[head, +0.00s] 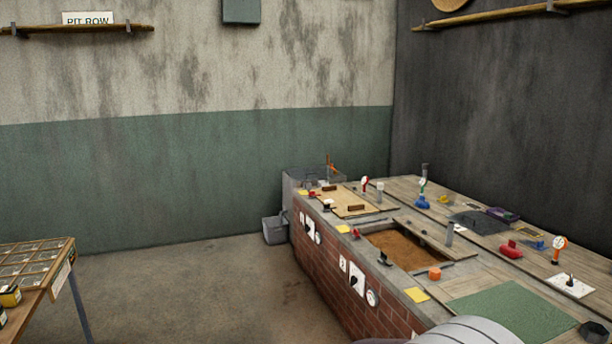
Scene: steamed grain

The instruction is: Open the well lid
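A brick-sided counter holds two wells on its top. The rear well is covered by a flat wooden lid (342,196) with a small wooden block on it, which may be its handle. The front well (392,243) is open and shows a brown surface inside. A wooden board (432,241), perhaps its lid, lies along the right side of this opening, with an upright grey cylinder (449,233) at it. Neither of my grippers is in view.
The brick counter (328,272) carries several small items, including a red object (510,249), an orange piece (435,273) and a green mat (512,312). A grey bin (275,230) stands beside it. A divided wooden tray (33,262) is at left. Floor between is clear.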

